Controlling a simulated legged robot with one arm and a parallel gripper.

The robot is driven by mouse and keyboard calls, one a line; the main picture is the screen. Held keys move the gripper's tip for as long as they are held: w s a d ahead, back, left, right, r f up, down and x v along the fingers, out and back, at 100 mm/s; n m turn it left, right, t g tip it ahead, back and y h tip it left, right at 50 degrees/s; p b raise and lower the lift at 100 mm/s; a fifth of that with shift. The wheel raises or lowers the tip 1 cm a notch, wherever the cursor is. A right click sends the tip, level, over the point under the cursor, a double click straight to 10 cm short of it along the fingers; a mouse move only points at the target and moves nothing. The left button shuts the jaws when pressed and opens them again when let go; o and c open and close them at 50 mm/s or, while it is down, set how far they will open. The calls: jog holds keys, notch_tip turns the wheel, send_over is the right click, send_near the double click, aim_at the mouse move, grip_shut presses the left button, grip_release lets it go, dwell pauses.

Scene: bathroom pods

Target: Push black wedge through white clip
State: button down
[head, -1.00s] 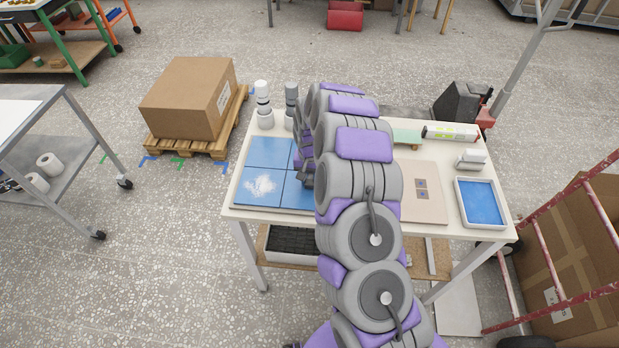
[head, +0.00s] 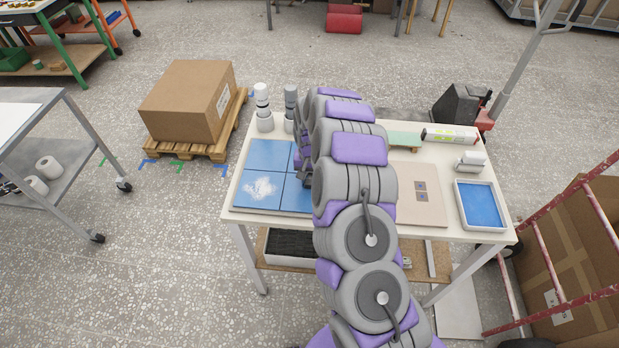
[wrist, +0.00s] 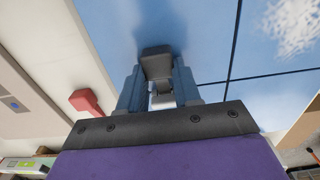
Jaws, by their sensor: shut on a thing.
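My gripper (wrist: 158,88) shows in the wrist view, shut on a dark grey wedge-like block (wrist: 157,62) between its blue-grey fingers. A small pale piece (wrist: 163,101), perhaps the white clip, shows just below the block between the fingers; I cannot tell whether the wedge passes through it. The gripper is over the blue tile panel (wrist: 110,22). In the head view this panel (head: 262,153) lies on the left of the table, and my arm hides most of the gripper and the part of the panel beneath it.
A white powdery patch (head: 262,187) marks the front left tile. Two bottles (head: 264,105) (head: 291,105) stand behind the panel. To the right are a beige board (head: 421,210), a blue-bottomed white tray (head: 460,208) and a tube (head: 450,134). A red piece (wrist: 86,102) shows in the wrist view.

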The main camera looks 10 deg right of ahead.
aim_at(310, 176)
jog(key=shift+w+d, duration=0.3)
jog(key=shift+w, duration=0.65)
dwell(0.5)
jog(key=shift+c, duration=1.9)
grip_release()
jog(key=shift+r, duration=0.1)
jog(key=shift+r+p, duration=0.95)
jog(key=shift+r, duration=2.05)
